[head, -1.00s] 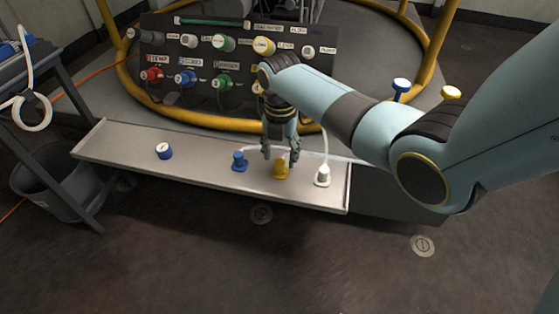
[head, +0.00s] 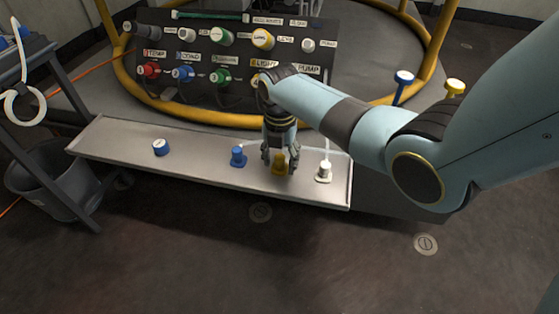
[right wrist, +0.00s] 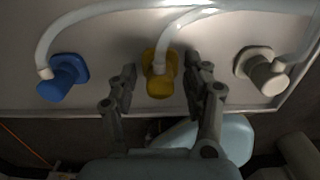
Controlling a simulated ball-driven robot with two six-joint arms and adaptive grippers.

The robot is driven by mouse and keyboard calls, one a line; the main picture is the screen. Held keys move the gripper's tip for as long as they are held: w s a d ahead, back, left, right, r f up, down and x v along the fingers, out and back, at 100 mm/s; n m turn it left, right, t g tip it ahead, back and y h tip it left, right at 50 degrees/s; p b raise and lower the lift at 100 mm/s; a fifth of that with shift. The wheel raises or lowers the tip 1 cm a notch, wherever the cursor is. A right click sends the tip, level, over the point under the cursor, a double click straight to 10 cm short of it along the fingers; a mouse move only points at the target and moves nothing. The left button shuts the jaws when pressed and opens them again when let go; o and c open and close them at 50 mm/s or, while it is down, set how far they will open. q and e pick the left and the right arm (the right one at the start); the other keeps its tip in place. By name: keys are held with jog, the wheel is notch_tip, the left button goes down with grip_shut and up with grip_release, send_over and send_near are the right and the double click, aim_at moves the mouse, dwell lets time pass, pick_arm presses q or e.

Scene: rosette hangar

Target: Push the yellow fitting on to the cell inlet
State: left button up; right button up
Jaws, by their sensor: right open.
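The yellow fitting (head: 279,167) stands on the metal tray (head: 110,145), between a blue fitting (head: 237,158) and a white fitting (head: 324,172). In the right wrist view the yellow fitting (right wrist: 159,82) has a pale hose joined to it. My right gripper (head: 280,160) is open and low over the tray. Its fingers are on either side of the yellow fitting, with gaps still showing in the right wrist view. A yellow-ringed port (head: 262,39) is on the dark panel (head: 290,95); I cannot tell if it is the cell inlet. My left gripper is out of view.
A blue-and-white round cap (head: 161,147) lies on the left part of the tray. A yellow rail (head: 128,82) curves around the panel. A dark trolley with a white hose coil (head: 24,107) and a bucket (head: 40,180) stand at the left. The floor in front is open.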

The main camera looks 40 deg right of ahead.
aim_at(280, 157)
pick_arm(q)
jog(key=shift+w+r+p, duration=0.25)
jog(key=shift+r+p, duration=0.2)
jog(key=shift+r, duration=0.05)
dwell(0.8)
pick_arm(e)
grip_shut()
dwell(0.4)
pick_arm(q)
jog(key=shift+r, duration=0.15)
pick_arm(e)
jog(key=shift+r, duration=0.15)
jog(key=shift+r+p, duration=2.7)
jog(key=shift+r, duration=0.2)
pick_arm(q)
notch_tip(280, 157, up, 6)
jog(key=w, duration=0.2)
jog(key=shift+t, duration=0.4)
